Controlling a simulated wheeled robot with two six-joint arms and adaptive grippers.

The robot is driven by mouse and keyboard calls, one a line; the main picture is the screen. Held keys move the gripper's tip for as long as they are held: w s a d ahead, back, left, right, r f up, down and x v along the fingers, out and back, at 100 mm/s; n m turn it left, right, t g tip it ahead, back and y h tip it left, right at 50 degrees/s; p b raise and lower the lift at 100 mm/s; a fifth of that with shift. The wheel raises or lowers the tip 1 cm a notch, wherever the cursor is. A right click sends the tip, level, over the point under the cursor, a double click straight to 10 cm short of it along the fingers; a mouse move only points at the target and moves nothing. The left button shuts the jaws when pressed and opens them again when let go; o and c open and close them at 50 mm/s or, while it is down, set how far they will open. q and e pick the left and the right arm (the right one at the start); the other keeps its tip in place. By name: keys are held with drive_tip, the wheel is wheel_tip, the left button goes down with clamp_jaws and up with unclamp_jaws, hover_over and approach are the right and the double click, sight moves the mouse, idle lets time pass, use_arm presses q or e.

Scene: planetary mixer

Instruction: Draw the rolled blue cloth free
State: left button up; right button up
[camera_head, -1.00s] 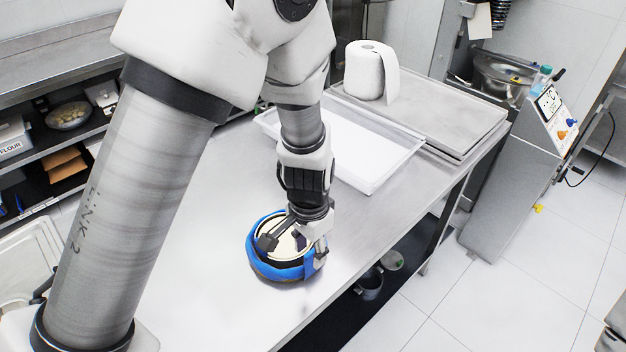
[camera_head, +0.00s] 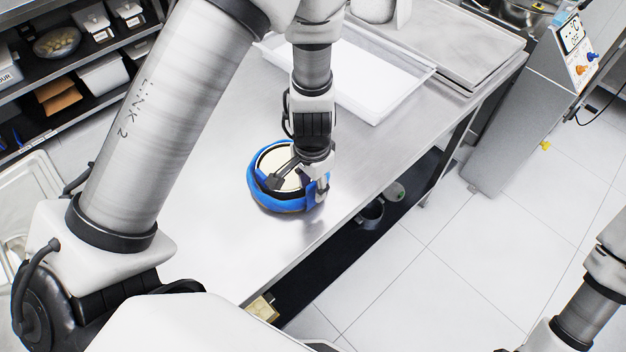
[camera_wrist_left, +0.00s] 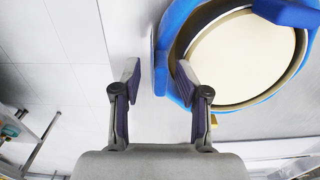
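The rolled blue cloth (camera_head: 258,187) is wrapped as a ring around a round, cream-topped container (camera_head: 276,158) on the steel table. In the left wrist view the cloth (camera_wrist_left: 292,12) curves around the cream top (camera_wrist_left: 240,58), and a flat blue end stands out at its left side. My left gripper (camera_head: 303,184) reaches down over the container's right side. In the wrist view its two fingers (camera_wrist_left: 158,70) are apart, with the blue end showing in the gap between their tips. I cannot tell whether either finger touches the cloth. My right gripper is out of view.
A white tray (camera_head: 378,112) and a steel tray (camera_head: 480,52) lie behind on the steel table (camera_head: 225,255). The table's right edge is close to the container. Shelves with boxes stand at the left, and a grey machine (camera_head: 520,125) stands on the floor at the right.

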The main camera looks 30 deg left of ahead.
use_arm(q)
drive_tip(key=shift+s, duration=0.15)
drive_tip(key=c, duration=0.5)
clamp_jaws()
drive_tip(key=shift+w, duration=0.2)
drive_tip(key=shift+r, duration=0.1)
drive_tip(key=shift+w+r+p, duration=0.25)
drive_tip(key=shift+r+p, duration=0.25)
drive_tip(key=shift+p, duration=0.05)
drive_tip(key=shift+s+r+p, duration=0.2)
drive_tip(key=shift+r+p, duration=0.35)
drive_tip(key=shift+r, duration=0.3)
drive_tip(key=shift+r, duration=0.1)
drive_tip(key=shift+r+p, duration=1.1)
drive_tip(key=shift+r, duration=0.35)
